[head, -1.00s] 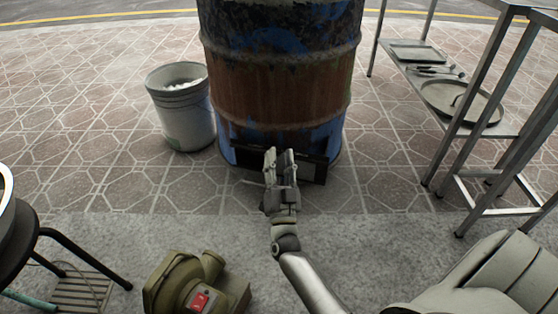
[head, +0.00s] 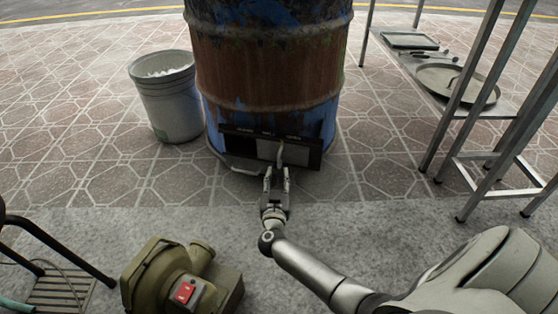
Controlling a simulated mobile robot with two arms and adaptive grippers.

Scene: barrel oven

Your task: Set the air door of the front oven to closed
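The front oven is a rusty blue barrel (head: 265,65) in the upper middle of the head view. Its air door sits in a black frame (head: 238,147) low on the barrel's front, with small labels along the top that I cannot read surely. A pale upright handle (head: 280,154) stands on the plate. My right gripper (head: 277,172) is open just in front of and below the handle, fingers apart. Whether it touches the handle is unclear. My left gripper is out of view.
A white bucket (head: 172,108) stands left of the barrel. A metal rack (head: 510,112) with trays stands at the right. A green blower (head: 165,280) with a red switch sits at the front left, beside a black stool (head: 60,248).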

